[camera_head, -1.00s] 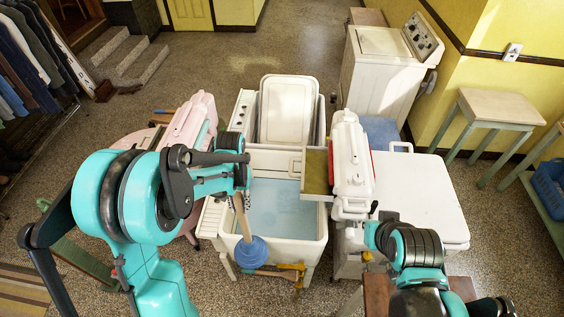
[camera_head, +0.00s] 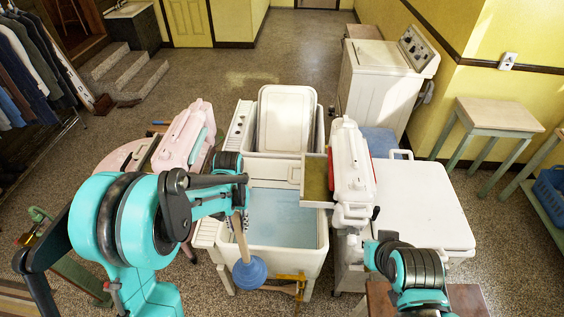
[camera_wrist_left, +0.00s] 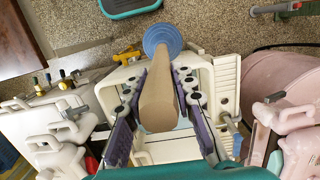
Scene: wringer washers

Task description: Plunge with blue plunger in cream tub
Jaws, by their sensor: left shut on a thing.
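My left gripper (camera_head: 240,203) is shut on the wooden handle of the blue plunger (camera_head: 250,273). The plunger hangs with its blue cup down, slightly tilted. In the head view the cup overlaps the front left wall of the cream tub (camera_head: 208,232), which holds bluish water (camera_head: 280,215). In the left wrist view the handle (camera_wrist_left: 157,95) runs between the two fingers, and the cup (camera_wrist_left: 162,35) shows past the tub's edge against the floor. The cup appears outside the tub.
A white wringer (camera_head: 350,165) stands right of the tub, and a pink one (camera_head: 186,135) left. A white lid (camera_head: 286,120) leans upright behind. A white closed washer top (camera_head: 425,205) lies right. A yellow clamp-like thing (camera_head: 290,280) sits at the tub's front.

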